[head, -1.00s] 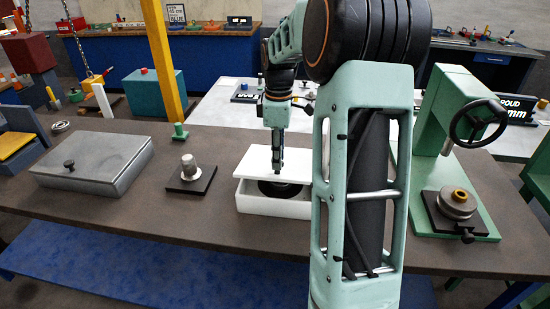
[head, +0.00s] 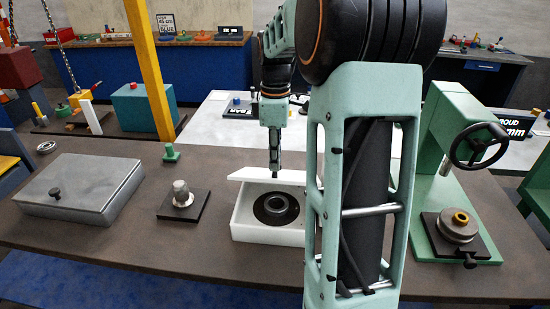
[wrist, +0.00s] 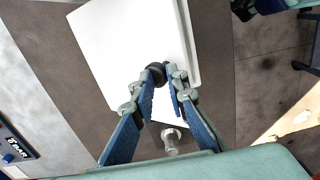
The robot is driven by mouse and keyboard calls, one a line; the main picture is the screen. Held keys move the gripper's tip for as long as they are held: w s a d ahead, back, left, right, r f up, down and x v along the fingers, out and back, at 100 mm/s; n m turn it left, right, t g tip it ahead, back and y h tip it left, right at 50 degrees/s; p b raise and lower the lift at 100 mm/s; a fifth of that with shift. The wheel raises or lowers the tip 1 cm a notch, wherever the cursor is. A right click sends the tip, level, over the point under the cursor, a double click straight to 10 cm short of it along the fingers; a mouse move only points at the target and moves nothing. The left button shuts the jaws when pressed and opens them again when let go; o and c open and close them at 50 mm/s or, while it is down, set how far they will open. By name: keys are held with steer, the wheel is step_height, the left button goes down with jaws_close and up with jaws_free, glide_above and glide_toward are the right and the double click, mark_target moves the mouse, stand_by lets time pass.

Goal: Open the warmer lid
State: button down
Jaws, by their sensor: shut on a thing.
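The warmer is a white box (head: 265,235) on the brown bench, near the middle of the head view. Its white lid (head: 245,174) is off the box's front opening and shows as a thin strip at the back edge. A dark ring-shaped bearing (head: 276,209) lies exposed inside. My gripper (head: 275,172) is above the back of the box. In the wrist view my gripper (wrist: 160,88) is shut on the lid's dark knob (wrist: 155,71), with the broad white lid (wrist: 125,35) beyond it. The lid's exact tilt is hard to tell.
A grey box with a knob (head: 85,190) and a black plate with a metal post (head: 184,203) stand left of the warmer. A green press (head: 448,130) with a handwheel stands right. Bare bench lies in front of the warmer.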

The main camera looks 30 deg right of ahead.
steer(key=shift+w+d+f, duration=0.3)
steer(key=shift+w+d, duration=0.05)
steer(key=shift+d, duration=0.3)
steer(key=c, duration=2.3)
jaws_free()
steer(key=o, duration=0.5)
steer(key=shift+w+d+f, duration=0.25)
steer(key=shift+w+f, duration=0.05)
steer(key=shift+w, duration=0.2)
steer(key=shift+o, duration=0.9)
steer(key=shift+r, duration=0.1)
step_height(320, 180, up, 12)
steer(key=shift+a, duration=0.35)
